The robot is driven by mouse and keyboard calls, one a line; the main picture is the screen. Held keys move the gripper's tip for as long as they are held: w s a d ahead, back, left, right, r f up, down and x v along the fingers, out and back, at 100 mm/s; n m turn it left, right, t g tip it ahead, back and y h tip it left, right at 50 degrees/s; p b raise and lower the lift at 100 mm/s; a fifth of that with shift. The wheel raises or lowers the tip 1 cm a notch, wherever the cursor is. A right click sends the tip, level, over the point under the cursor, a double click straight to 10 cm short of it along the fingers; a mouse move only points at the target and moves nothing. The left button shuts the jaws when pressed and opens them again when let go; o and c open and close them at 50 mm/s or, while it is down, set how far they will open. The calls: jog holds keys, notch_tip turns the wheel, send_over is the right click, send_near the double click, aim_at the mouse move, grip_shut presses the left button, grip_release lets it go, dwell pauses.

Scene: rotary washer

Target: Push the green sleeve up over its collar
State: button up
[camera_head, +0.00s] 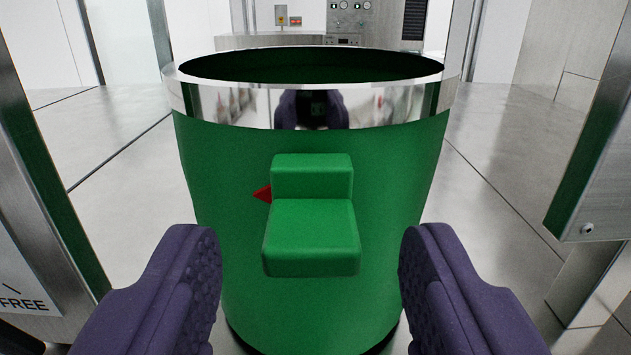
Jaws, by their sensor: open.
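The green sleeve (225,190) is an upright cylinder in the middle of the view. A shiny metal collar (230,108) rings its top, above the green, with a dark green opening inside. A green block-shaped handle (311,235) stands out from the sleeve's front. A small red pointer (262,193) shows at the handle's left. My gripper (311,265) is open, with one purple finger on each side of the handle. The fingers are apart from the handle, with clear gaps.
A metal-and-green panel marked "FREE" (25,280) stands close at the left. Another metal-edged green panel (590,150) stands at the right. A control panel with gauges (375,22) is at the back. Pale tiled floor lies open around the sleeve.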

aim_at(312, 266)
jog(key=w, duration=0.3)
jog(key=shift+w+f+p, duration=0.1)
jog(key=shift+w+p, duration=0.2)
jog(key=shift+p, duration=0.05)
grip_shut()
notch_tip(312, 266, up, 9)
jog(key=p, duration=0.5)
jog(key=shift+s+r, duration=0.1)
jog(key=shift+r, duration=0.1)
grip_release()
jog(key=shift+f, duration=0.15)
